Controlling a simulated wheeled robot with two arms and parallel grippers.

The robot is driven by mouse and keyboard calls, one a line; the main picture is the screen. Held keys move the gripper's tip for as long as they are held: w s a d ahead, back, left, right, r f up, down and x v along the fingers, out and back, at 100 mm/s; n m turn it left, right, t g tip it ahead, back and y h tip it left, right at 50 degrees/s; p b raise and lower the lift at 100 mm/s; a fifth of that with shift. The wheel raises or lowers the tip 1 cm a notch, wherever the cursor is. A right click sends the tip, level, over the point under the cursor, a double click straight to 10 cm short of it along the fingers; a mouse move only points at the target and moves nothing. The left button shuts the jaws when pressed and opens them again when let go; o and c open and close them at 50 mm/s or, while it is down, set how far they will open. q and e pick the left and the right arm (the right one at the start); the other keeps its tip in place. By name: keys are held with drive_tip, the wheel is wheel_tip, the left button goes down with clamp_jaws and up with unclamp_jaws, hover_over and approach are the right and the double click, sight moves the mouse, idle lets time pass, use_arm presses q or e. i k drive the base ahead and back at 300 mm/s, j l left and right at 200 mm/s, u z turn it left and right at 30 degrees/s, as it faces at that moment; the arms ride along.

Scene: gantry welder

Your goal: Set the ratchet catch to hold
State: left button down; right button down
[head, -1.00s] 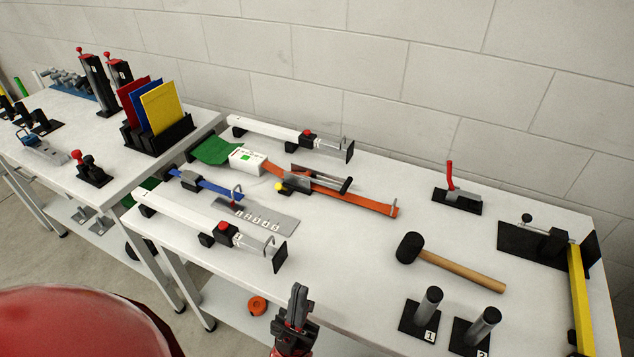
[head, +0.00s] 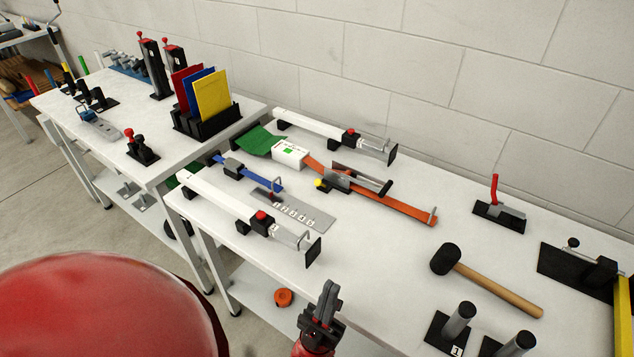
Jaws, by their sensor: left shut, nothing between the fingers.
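A ratchet with a silver handle (head: 358,178) and a black grip sits on an orange strap (head: 400,208) in the middle of the table. A small yellow tab (head: 322,185) shows at its left end; it may be the catch, and its setting is too small to tell. My left gripper (head: 329,290) is shut and empty. It appears at the table's front edge, low in the picture and apart from the ratchet. My right gripper is not in view.
Two white bars with red knobs, the front bar (head: 225,203) and the back bar (head: 310,125), flank the ratchet. A numbered plate (head: 318,217) lies between.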

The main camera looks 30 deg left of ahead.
sight(317, 181)
drive_tip(key=k+j+u, duration=0.1)
drive_tip(key=u, duration=0.25)
drive_tip(key=k+j+u, duration=0.2)
drive_tip(key=u, duration=0.15)
drive_tip(key=k+j+u, duration=0.15)
drive_tip(key=u, duration=0.2)
drive_tip(key=i+j, duration=0.3)
drive_tip(key=i, duration=0.15)
